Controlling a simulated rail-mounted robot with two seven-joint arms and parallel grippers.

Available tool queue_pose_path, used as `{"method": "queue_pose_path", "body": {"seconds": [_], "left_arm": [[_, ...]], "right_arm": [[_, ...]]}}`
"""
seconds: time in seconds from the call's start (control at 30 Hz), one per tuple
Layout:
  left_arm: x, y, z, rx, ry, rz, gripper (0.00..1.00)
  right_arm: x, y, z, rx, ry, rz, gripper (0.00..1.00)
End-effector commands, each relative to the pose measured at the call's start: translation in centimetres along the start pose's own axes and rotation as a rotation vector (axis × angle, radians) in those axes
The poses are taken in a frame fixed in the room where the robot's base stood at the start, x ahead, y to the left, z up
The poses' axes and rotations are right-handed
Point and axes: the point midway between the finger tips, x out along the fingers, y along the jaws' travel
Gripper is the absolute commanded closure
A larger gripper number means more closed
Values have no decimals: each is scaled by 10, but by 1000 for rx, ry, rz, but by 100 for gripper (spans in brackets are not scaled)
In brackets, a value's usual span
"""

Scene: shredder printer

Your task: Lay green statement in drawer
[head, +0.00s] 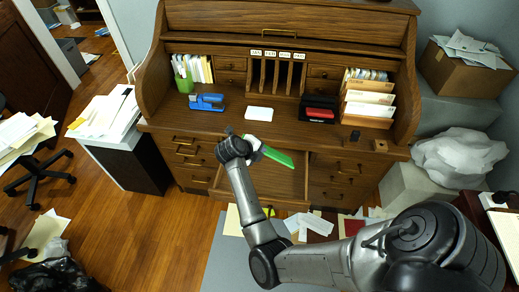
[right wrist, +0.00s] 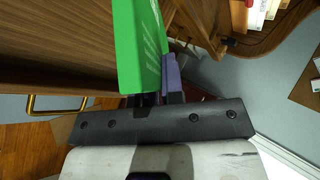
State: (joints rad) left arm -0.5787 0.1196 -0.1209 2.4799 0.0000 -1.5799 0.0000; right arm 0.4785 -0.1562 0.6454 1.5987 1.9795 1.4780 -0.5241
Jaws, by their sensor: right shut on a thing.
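The green statement (head: 279,157) is a flat green strip in the head view, tilted over the pulled-out middle drawer of the desk. My right gripper (head: 260,149) is shut on its left end and holds it above the drawer. In the right wrist view the green statement (right wrist: 140,45) stands up from between the right gripper's fingers (right wrist: 158,97), with faint pale writing on it. The wooden drawer (head: 285,183) is open, and its visible bottom looks bare. My arm hides part of its left side. My left gripper is not in view.
The roll-top desk holds a blue stapler (head: 207,102), a white card (head: 258,114), a black-and-red item (head: 319,109) and paper sorters. Loose papers (head: 312,223) lie below the drawer. A white bag (head: 460,157) stands to the right. A brass handle (right wrist: 55,105) shows in the right wrist view.

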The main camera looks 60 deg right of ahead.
Motion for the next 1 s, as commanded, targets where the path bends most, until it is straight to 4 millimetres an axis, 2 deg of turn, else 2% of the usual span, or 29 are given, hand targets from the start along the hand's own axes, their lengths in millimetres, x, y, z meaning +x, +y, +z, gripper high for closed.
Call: {"method": "queue_pose_path", "body": {"seconds": [1.0], "left_arm": [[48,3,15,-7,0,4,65]], "right_arm": [[69,48,15,0,-1,0,100]]}}
